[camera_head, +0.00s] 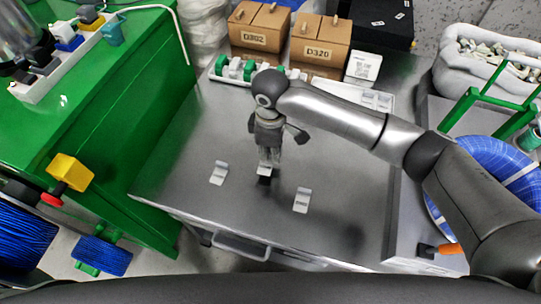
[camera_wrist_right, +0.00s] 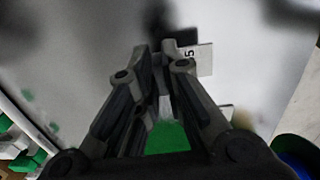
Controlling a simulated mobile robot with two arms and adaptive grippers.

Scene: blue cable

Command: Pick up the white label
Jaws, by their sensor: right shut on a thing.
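My right gripper (camera_head: 266,160) points down over the middle of the grey metal table. It is shut on a small white label (camera_head: 264,170), which shows at its fingertips; the fingers hide most of it. In the right wrist view my right gripper (camera_wrist_right: 163,60) has its fingers close together, with a thin pale strip between them. Two more white labels lie apart on the table, one to the left (camera_head: 219,172) and one to the right (camera_head: 302,200). A label with dark print (camera_wrist_right: 204,58) shows beside the fingertips in the wrist view. My left gripper is not in view.
A white tray (camera_head: 212,68) with green and white parts stands at the back of the table (camera_head: 180,150), before cardboard boxes (camera_head: 262,28). A green bench (camera_head: 120,110) is at left. A blue cable coil (camera_head: 500,165) is at right. The table front is clear.

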